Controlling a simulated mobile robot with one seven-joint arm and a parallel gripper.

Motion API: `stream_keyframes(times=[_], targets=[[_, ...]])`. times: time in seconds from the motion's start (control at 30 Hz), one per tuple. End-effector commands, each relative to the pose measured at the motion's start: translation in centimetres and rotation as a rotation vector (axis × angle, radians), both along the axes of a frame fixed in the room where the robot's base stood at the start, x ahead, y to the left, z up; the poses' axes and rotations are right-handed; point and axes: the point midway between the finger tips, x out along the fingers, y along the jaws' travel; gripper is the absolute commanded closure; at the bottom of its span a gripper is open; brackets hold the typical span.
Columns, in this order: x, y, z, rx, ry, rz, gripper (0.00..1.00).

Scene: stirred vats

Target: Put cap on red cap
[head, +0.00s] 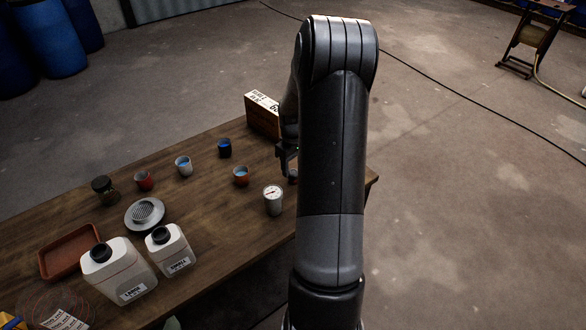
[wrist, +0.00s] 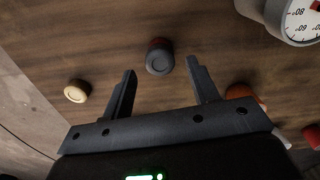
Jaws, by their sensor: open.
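In the wrist view a small round piece (wrist: 159,60) with a dark grey face and a red part behind it stands on the wooden table. I cannot tell whether it is one cap or two stacked. A cream cap (wrist: 77,91) lies apart to its left, outside the fingers. My gripper (wrist: 161,66) is open and empty, and the grey-and-red piece shows between and just beyond its fingertips. In the head view my gripper (head: 287,162) is low over the table's right part, partly behind my arm. The caps are not visible there.
A white dial gauge (head: 273,200) stands near my gripper and shows in the wrist view (wrist: 300,22). An orange-red cup (head: 241,176) is left of it. Several cups, a wooden box (head: 262,115), white jugs (head: 119,272) and a tray (head: 69,251) stand further off.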

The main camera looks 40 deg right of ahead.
Motion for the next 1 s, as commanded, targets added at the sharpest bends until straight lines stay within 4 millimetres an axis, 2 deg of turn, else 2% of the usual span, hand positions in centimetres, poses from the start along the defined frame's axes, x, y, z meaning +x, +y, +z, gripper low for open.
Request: stream_keyframes(times=[0.1, 0.3, 0.4, 0.63, 0.77, 1.0], targets=[[0.1, -0.1, 2.8, -0.003, -0.004, -0.001, 0.46], [0.0, 0.0, 7.0, -0.002, -0.003, 0.000, 0.46], [0.0, 0.0, 8.5, -0.002, -0.002, -0.001, 0.46], [0.0, 0.6, 10.7, -0.007, -0.006, 0.001, 0.46], [-0.3, 3.1, 13.3, -0.033, -0.028, -0.001, 0.46], [-2.8, 10.6, 19.8, -0.091, -0.113, -0.029, 0.46]])
